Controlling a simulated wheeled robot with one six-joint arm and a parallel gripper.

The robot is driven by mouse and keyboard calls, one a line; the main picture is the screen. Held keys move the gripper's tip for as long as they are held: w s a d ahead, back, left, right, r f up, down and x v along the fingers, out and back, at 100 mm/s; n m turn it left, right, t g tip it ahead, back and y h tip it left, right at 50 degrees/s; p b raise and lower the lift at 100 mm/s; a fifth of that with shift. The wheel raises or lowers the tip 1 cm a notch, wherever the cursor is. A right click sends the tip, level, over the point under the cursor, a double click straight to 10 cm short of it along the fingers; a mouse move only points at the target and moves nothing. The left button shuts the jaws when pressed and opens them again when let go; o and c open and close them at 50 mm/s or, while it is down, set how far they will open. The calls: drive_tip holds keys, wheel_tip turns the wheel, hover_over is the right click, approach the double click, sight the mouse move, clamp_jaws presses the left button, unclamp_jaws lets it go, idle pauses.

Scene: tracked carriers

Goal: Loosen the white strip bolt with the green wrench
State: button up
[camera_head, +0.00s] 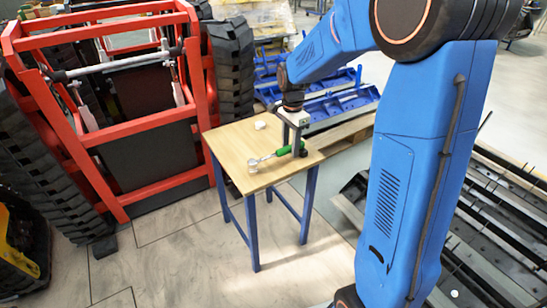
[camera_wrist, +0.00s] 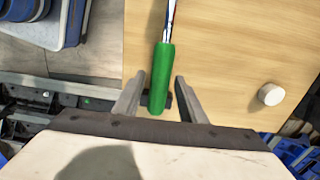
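The green wrench lies on the wooden table (camera_head: 229,144). Its green handle (camera_head: 284,151) is at the table's right side and its metal shaft points left, to a pale round piece (camera_head: 253,166). My gripper (camera_head: 296,149) is low over the handle. In the wrist view, the handle (camera_wrist: 161,80) lies between the two open fingers of my gripper (camera_wrist: 158,92), with a gap seen on the right side and little gap on the left. The wrench's far end is out of the wrist view. I cannot make out the white strip bolt for certain.
A small white cylinder (camera_head: 260,125) stands at the table's back; it also shows in the wrist view (camera_wrist: 271,94). A red-framed tracked carrier (camera_head: 150,127) stands left of the table. Blue parts (camera_head: 340,105) lie behind, and dark tracks (camera_head: 490,215) lie right. Floor in front is clear.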

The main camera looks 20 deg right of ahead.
clamp_jaws()
drive_tip(key=shift+r, duration=3.65)
drive_tip(key=shift+r, duration=3.9)
drive_tip(key=s, duration=2)
